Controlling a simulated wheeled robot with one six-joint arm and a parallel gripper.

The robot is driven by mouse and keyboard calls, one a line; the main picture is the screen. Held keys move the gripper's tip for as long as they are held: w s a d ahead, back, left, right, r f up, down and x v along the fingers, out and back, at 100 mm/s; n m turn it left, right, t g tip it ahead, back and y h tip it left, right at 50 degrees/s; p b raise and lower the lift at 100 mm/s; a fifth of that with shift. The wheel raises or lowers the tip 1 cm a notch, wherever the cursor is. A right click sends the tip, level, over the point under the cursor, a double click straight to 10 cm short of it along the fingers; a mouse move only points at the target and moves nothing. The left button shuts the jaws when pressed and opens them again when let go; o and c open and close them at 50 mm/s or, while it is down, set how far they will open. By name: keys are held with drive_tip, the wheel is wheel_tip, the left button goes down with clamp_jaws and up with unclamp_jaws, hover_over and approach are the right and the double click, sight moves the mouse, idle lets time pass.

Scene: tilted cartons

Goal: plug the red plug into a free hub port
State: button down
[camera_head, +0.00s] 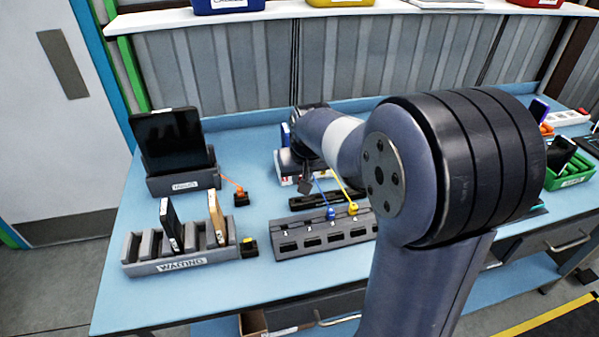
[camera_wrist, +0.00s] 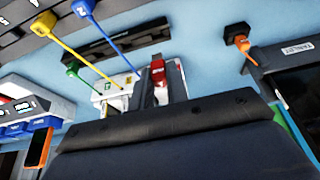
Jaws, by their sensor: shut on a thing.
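In the wrist view my gripper (camera_wrist: 160,84) is shut on the red plug (camera_wrist: 158,66), which shows between its dark fingers. In the head view my arm largely hides the gripper, and I cannot make out the red plug. The grey hub (camera_head: 308,246) has a row of several dark ports along its front part. A blue plug (camera_head: 330,214) and a yellow plug (camera_head: 352,209) sit at its back edge, with cords leading back. Part of the hub (camera_wrist: 14,30) shows at the wrist view's upper left. My arm hides the hub's right end.
A dark slotted bar (camera_wrist: 112,46) lies between the gripper and the hub. A green plug (camera_wrist: 72,67) is near a white labelled unit (camera_wrist: 98,98). An orange plug (camera_head: 240,193), a tablet stand (camera_head: 183,184) and a slotted rack (camera_head: 180,259) stand left. Bare blue table lies between.

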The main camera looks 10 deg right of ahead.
drive_tip(key=b, duration=0.1)
hover_over(306, 220)
drive_tip(key=s, duration=0.2)
drive_tip(key=shift+w, duration=0.25)
idle(0.5)
drive_tip(key=shift+f, duration=0.1)
idle(0.3)
drive_tip(key=shift+f+b, duration=2)
drive_tip(key=shift+f, duration=0.4)
drive_tip(key=shift+f+b, duration=0.6)
drive_tip(key=shift+f, duration=0.15)
idle(0.4)
drive_tip(key=c, duration=0.9)
unclamp_jaws()
drive_tip(key=shift+r, duration=0.15)
